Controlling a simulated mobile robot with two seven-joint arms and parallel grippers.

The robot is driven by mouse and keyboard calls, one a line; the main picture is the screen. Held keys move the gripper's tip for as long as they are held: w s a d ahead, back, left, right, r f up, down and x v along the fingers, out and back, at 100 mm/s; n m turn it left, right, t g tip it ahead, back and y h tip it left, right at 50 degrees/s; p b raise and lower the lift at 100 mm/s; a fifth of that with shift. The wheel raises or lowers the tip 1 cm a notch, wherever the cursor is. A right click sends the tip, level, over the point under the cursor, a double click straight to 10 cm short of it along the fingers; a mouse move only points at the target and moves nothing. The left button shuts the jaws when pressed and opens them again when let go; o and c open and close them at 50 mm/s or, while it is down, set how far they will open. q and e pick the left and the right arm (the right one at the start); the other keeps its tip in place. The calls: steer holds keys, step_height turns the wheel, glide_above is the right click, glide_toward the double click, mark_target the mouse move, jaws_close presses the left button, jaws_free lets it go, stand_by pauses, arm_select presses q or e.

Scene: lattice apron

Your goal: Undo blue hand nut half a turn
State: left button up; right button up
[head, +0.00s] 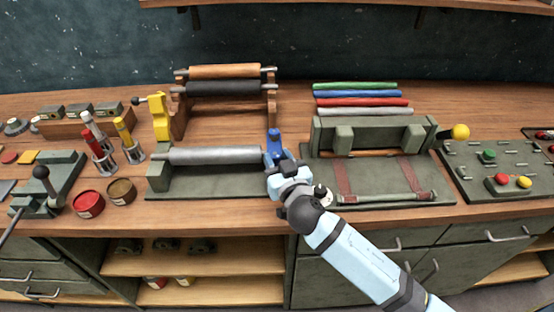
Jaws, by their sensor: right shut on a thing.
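The blue hand nut (274,139) stands at the right end of the grey metal roller (215,155), on the green roller stand (158,180). My right gripper (277,160) reaches it from the front right and is shut on it. The upper part of the nut shows above the fingers; its lower part is hidden by the gripper. My left gripper is not in view.
Just right stands a green press-like fixture (380,138) with red straps. Behind is a rack with an orange roller (225,71) and a black roller (222,88). Open tins (89,203) sit at left. A button panel (490,170) is at far right.

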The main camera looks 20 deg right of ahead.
stand_by(0.4)
steer(key=o, duration=0.9)
steer(key=shift+o, duration=0.2)
steer(key=s+b, duration=0.2)
steer(key=s, duration=1.1)
steer(key=shift+s+d+b, duration=0.35)
steer(key=shift+b, duration=0.05)
